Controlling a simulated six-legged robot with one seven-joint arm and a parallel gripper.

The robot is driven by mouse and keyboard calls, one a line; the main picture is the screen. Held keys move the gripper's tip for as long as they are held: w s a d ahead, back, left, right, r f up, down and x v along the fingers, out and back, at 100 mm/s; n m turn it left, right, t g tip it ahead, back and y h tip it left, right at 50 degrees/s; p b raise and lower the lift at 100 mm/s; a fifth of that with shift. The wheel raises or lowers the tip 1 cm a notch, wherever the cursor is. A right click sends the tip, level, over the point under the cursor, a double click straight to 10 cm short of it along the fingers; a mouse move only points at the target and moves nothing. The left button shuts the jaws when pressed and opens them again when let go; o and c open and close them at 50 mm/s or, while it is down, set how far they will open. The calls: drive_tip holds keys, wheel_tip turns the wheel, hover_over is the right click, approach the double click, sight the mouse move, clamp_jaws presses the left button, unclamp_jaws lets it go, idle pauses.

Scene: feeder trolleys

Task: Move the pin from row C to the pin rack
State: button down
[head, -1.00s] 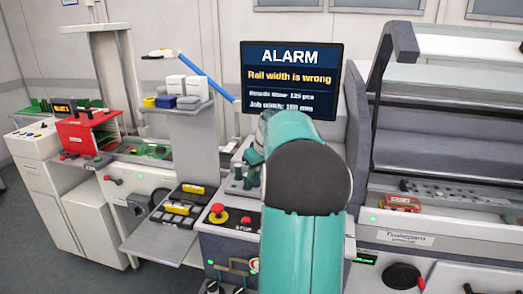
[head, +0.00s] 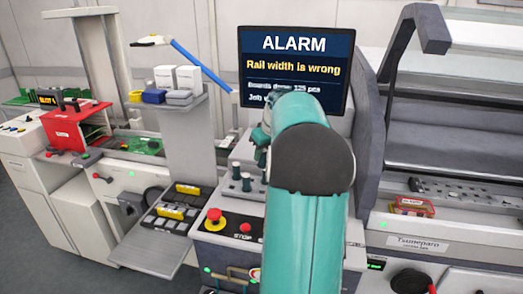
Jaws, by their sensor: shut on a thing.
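My teal arm rises in front of the machine and covers what lies behind it. A small teal part of my arm shows left of its big joint, below the screen, but my gripper's fingertips are hidden behind the arm. Several dark green-topped pins (head: 246,181) stand upright on a grey block (head: 232,190), just left of my arm; I cannot tell whether this block is the pin rack. No row letter can be read, so I cannot tell which place is row C.
A screen (head: 293,68) reads "ALARM, Rail width is wrong". A red emergency button (head: 214,215) sits on the panel below the pins. A shelf with dark trays and yellow-topped parts (head: 178,213) juts out at left. A red box (head: 72,130) stands farther left.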

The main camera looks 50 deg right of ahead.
drive_tip(key=shift+w+a+f, duration=0.1)
drive_tip(key=shift+a, duration=0.1)
drive_tip(key=shift+s+a+f, duration=0.15)
drive_tip(key=shift+s, duration=0.05)
drive_tip(key=shift+w+f, duration=0.1)
drive_tip(key=shift+f, duration=4.8)
drive_tip(key=c, duration=0.9)
unclamp_jaws()
drive_tip(key=shift+o, duration=0.2)
